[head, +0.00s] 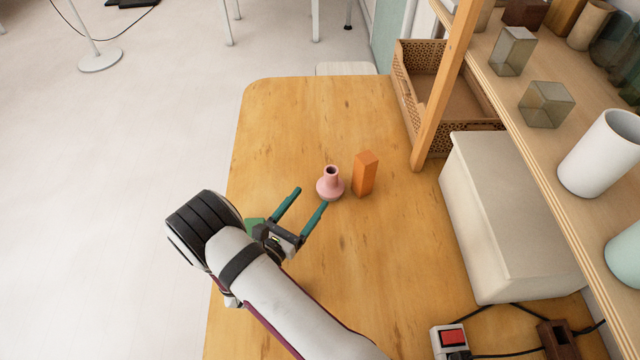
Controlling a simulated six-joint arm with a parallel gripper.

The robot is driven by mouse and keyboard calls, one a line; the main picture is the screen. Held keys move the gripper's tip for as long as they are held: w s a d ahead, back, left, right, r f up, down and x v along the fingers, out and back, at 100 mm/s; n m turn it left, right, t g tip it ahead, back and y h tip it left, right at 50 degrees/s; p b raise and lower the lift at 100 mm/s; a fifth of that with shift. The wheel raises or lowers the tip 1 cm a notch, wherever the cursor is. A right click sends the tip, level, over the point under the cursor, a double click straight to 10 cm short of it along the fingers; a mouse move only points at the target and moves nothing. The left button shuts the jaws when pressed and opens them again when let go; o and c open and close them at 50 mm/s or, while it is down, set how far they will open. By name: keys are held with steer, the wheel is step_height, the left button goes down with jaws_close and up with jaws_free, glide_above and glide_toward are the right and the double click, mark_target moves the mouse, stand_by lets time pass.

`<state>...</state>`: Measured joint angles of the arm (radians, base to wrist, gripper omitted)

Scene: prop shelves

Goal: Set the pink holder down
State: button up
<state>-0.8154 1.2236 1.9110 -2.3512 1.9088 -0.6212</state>
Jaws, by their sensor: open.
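The pink holder (329,186) stands upright on the wooden table (290,120), with a round base and a narrow neck with a dark opening. An orange block (365,174) stands upright just to its right, with a small gap between them. My gripper (312,198) has two green fingers spread apart with nothing between them. It is to the lower left of the pink holder. The right fingertip appears very close to the holder's base; I cannot tell whether they touch.
A cream box (505,215) and a wooden shelf post (446,85) stand on the right. A patterned crate (403,90) is at the back right. A power strip (452,340) lies at the front. The table's back left is clear.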

steer(key=shift+s+a, duration=0.25)
steer(key=shift+s, duration=0.15)
steer(key=s+d+r+m+g+h, duration=0.3)
steer(key=d+r+m+g+h, duration=0.2)
steer(key=d+r+m+g, duration=0.3)
steer(key=s+d+r+m+g+y, duration=0.3)
steer(key=s+d+r+m+g, duration=0.3)
steer(key=s+d+m+g, duration=0.5)
steer(key=s+a+r+m+t+y, duration=0.2)
steer(key=s+a+m+t+y, duration=0.1)
steer(key=s+a+m+y, duration=0.8)
steer(key=s+m+y, duration=0.2)
steer(key=m, duration=0.2)
steer(key=shift+r+m+t+y, duration=0.2)
steer(key=shift+m+t+y, duration=0.2)
